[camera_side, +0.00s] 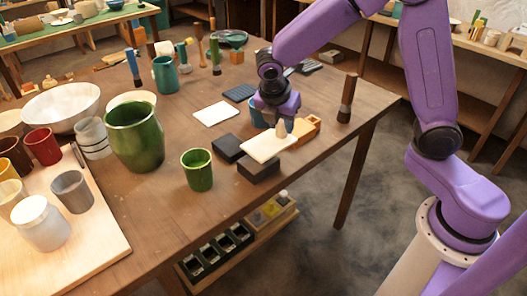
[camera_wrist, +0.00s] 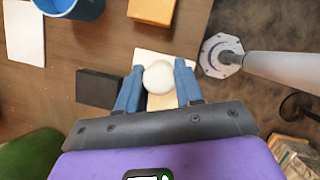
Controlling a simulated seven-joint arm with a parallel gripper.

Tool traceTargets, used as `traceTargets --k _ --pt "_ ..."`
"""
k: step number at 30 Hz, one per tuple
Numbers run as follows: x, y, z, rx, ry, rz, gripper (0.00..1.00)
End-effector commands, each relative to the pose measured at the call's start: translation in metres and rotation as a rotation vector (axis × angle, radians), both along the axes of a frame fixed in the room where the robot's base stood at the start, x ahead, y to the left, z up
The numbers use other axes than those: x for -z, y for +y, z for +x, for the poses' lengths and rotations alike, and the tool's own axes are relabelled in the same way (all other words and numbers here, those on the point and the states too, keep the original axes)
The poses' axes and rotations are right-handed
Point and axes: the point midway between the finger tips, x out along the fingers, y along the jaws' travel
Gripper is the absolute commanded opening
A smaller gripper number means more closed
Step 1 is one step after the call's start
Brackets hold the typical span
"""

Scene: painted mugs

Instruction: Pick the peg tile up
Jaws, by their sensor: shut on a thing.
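The peg tile is a pale cream slab (camera_side: 268,147) with a rounded peg standing up from it. In the side view it lies level across two black blocks, one at its left (camera_side: 228,147) and one in front (camera_side: 258,167); I cannot tell whether it still touches them. My gripper (camera_side: 280,122) is directly above the tile, pointing down. In the wrist view, the blue fingers of my gripper (camera_wrist: 159,72) are on both sides of the white peg top (camera_wrist: 158,78), shut on it.
A blue cup (camera_wrist: 72,6) and an orange block (camera_wrist: 152,10) are close by. A green cup (camera_side: 197,170), a large green pot (camera_side: 135,137) and a white tile (camera_side: 215,113) are to the left. A dark wooden post (camera_side: 347,98) stands at the right.

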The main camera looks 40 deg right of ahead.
Motion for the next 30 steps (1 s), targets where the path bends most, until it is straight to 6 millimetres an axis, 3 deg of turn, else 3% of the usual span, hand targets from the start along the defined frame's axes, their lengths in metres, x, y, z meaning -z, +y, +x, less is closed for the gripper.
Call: traceTargets --k 30 --pt "-0.044 0.0 0.0 0.0 -0.002 0.001 0.0"
